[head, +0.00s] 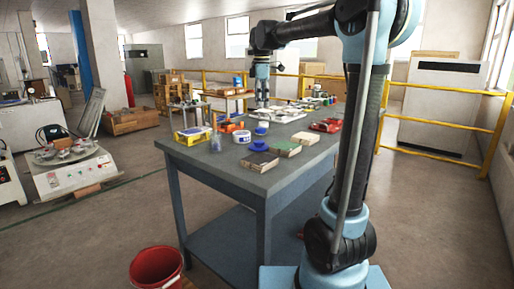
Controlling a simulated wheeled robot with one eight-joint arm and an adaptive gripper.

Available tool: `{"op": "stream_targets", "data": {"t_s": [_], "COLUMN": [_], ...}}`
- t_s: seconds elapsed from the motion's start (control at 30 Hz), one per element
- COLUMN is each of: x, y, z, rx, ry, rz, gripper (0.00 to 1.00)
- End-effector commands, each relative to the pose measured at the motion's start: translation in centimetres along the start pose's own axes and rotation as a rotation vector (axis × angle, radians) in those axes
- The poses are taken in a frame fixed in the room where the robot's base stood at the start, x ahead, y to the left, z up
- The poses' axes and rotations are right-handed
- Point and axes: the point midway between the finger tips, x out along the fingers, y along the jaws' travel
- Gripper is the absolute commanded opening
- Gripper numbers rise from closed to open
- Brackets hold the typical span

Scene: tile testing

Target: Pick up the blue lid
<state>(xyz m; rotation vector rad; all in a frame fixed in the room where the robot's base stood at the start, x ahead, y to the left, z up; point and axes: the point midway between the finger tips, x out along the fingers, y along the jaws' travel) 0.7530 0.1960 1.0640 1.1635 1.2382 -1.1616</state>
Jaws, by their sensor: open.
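My gripper (262,104) hangs pointing down over the far part of the workbench (215,170), well behind the blue lid. It is open, with nothing visible between its fingers. Its fingertips are small and hard to make out. A second small blue-and-white item (260,131) stands a little behind the lid.
A white tub (241,137), a yellow box (193,135), a clear bottle (215,143) and tiles (283,149) surround the lid. A red item (326,126) lies to the right. A red bucket (157,268) stands on the floor. Yellow railings (440,155) run behind.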

Motion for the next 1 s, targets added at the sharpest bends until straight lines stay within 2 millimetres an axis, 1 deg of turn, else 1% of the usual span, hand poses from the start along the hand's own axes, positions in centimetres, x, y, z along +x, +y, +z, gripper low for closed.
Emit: {"op": "stream_targets", "data": {"t_s": [0.07, 0.17, 0.43, 0.7, 0.8, 1.0], "x": [0.1, 1.1, 5.8, 10.2, 11.3, 12.3], "y": [0.2, 0.2, 0.0, -0.1, -0.1, -0.1], "z": [-0.8, -1.2, -2.0, -2.0, -2.0, -2.0], "rx": [-0.023, -0.034, -0.041, -0.041, -0.041, -0.041], "ry": [-0.001, -0.001, -0.001, -0.001, -0.001, -0.001], "rz": [-0.002, -0.002, -0.002, -0.002, -0.002, -0.002], "gripper": [0.97, 0.97, 0.97, 0.97, 0.97, 0.97]}}
